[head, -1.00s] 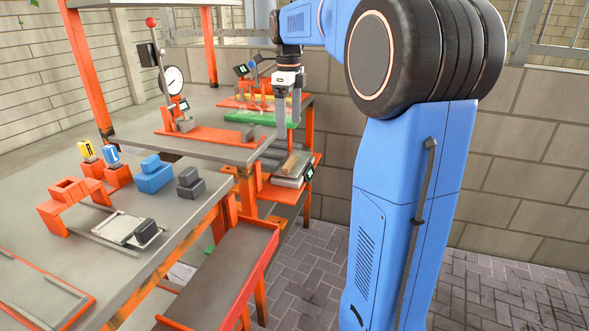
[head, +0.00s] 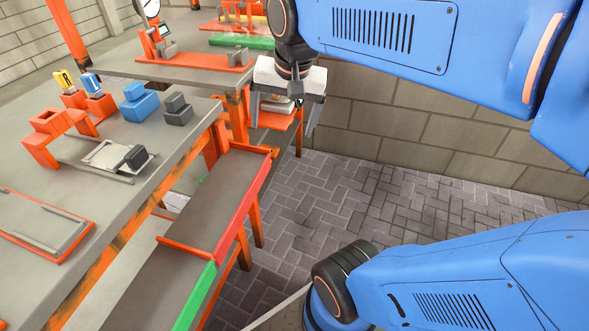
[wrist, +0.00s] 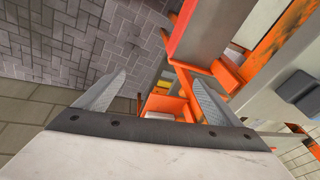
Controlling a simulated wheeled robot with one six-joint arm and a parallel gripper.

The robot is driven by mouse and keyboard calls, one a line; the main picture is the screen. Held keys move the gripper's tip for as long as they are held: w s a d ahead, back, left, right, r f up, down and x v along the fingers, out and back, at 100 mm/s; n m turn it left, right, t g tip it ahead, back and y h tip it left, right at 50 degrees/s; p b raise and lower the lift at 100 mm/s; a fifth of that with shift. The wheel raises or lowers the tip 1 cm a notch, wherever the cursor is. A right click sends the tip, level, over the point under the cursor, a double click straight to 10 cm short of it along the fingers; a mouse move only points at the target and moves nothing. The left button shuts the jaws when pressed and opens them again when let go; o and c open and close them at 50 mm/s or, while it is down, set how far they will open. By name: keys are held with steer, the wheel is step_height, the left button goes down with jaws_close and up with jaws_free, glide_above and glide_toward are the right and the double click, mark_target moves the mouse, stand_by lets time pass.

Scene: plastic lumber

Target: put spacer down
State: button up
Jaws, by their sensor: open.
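My gripper (head: 281,127) hangs over the gap at the right end of the benches, fingers apart and pointing down. In the wrist view my gripper (wrist: 153,90) also has its two fingers spread, with nothing between them. I cannot tell which object is the spacer, and none is held. Small blocks stand on the near bench (head: 140,185): a blue stepped block (head: 139,103) and a dark grey stepped block (head: 175,109). Behind the gripper, an orange shelf (head: 272,117) carries a pale, flat item, partly hidden by the fingers.
A sloped grey chute (head: 215,200) with red and green edges runs along the near bench's right side. An orange stand (head: 50,135) and a sliding fixture (head: 108,157) are on that bench. A green bar (head: 240,41) lies farther back. The paved floor (head: 330,200) at right is clear.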

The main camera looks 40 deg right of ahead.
steer(key=s+a+f+n+t, duration=0.1)
steer(key=s+a+f+n, duration=0.1)
steer(key=s+f+n, duration=0.5)
steer(key=shift+s+a+f+n, duration=0.25)
steer(key=shift+s+f+n, duration=0.15)
steer(key=shift+s+n, duration=0.2)
